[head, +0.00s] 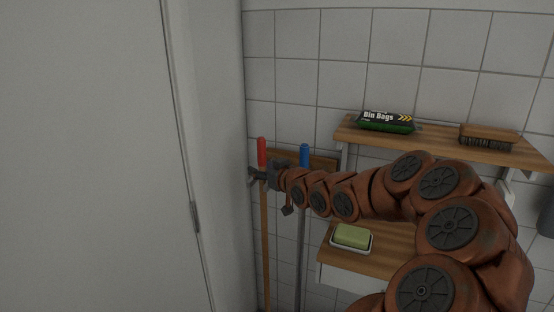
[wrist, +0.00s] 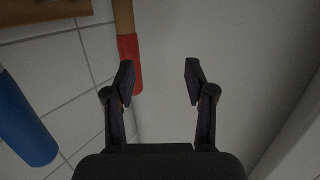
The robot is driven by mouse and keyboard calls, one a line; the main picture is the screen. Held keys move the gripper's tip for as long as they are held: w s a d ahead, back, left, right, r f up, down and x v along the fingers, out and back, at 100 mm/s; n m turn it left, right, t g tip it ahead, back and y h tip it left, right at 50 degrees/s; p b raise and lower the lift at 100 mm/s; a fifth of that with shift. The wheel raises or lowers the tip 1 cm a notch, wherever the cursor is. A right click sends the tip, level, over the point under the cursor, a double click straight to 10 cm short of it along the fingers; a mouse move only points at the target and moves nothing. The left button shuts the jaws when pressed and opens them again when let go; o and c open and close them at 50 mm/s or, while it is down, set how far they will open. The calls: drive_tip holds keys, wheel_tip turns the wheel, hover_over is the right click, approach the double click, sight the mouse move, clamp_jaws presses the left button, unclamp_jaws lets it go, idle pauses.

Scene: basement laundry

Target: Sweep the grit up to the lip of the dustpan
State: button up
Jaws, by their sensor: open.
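A pole with a red grip (head: 261,150) and a wooden shaft stands upright near the white wall edge. Beside it stands a pole with a blue grip (head: 304,153) and a grey shaft. My gripper (head: 252,178) is at the red-gripped pole, just below the red part. In the wrist view my gripper (wrist: 157,77) is open with nothing clearly between its fingers. The red grip (wrist: 129,62) shows behind and beside the left fingertip; contact cannot be told. The blue grip (wrist: 22,120) is farther left. The poles' lower ends, the grit and the dustpan are not in view.
An upper wooden shelf (head: 440,143) holds a bin bags packet (head: 387,122) and a wooden brush (head: 487,136). A green block in a white dish (head: 351,249) sits on a lower shelf (head: 380,262). A pale door-like panel (head: 90,160) fills the left.

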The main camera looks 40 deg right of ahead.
sight(263, 149)
drive_tip(key=d+r+t, duration=0.2)
drive_tip(key=d+r, duration=0.1)
drive_tip(key=d, duration=0.1)
drive_tip(key=shift+h, duration=0.4)
drive_tip(key=shift+w+d+f+p, duration=0.1)
drive_tip(key=shift+w+p, duration=0.5)
drive_tip(key=shift+w, duration=1.25)
drive_tip(key=shift+w+d+f+p, duration=0.1)
drive_tip(key=shift+w+p, duration=0.45)
drive_tip(key=shift+w, duration=1.3)
clamp_jaws()
drive_tip(key=c, duration=0.8)
unclamp_jaws()
clamp_jaws()
